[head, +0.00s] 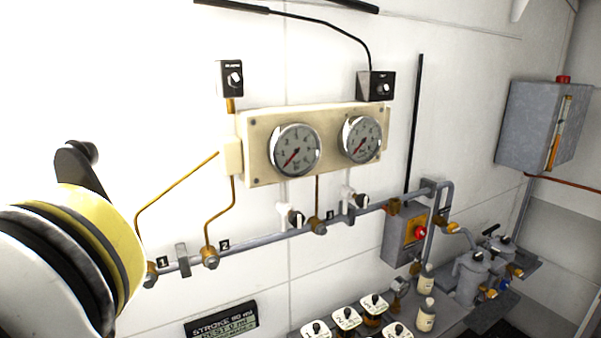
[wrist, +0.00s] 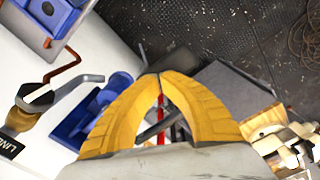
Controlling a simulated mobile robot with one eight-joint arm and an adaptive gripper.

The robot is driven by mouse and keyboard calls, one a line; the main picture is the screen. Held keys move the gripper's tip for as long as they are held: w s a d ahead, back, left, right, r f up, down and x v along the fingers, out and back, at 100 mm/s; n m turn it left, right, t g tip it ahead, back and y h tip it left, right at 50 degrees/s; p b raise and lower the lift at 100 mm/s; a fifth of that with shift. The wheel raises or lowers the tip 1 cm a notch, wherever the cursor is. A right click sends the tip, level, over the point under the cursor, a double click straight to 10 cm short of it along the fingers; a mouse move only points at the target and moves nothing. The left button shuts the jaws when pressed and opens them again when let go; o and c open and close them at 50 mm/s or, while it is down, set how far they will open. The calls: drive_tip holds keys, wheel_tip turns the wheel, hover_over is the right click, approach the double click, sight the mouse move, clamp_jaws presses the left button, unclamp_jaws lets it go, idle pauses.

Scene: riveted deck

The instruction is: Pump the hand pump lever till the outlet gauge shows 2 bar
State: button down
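Two round gauges sit on a cream panel (head: 247,170) on the wall in the head view. The needles of the left gauge (head: 295,150) and the right gauge (head: 360,138) both point to the lower left, near the low end. Their labels are too small to tell which is the outlet gauge. A long upright black rod (head: 414,115) stands above a grey box with a red button (head: 420,232); I cannot tell whether it is the pump lever. My gripper (wrist: 160,76) shows yellow fingers with tips together in the wrist view, with nothing visibly held. A red rod shows behind them.
A pipe (head: 268,240) with valves runs along the wall. A grey cabinet (head: 540,125) hangs at right. In the wrist view, blue bins (wrist: 55,15) lie at left and dark deck (wrist: 210,35) above.

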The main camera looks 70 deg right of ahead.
drive_tip(key=shift+f+b, duration=5.3)
drive_tip(key=shift+f, duration=0.55)
wheel_tip(320, 180, up, 14)
drive_tip(key=p, duration=0.9)
drive_tip(key=shift+f, duration=0.1)
wheel_tip(320, 180, down, 14)
drive_tip(key=b, duration=1.3)
wheel_tip(320, 180, up, 14)
drive_tip(key=p, duration=1)
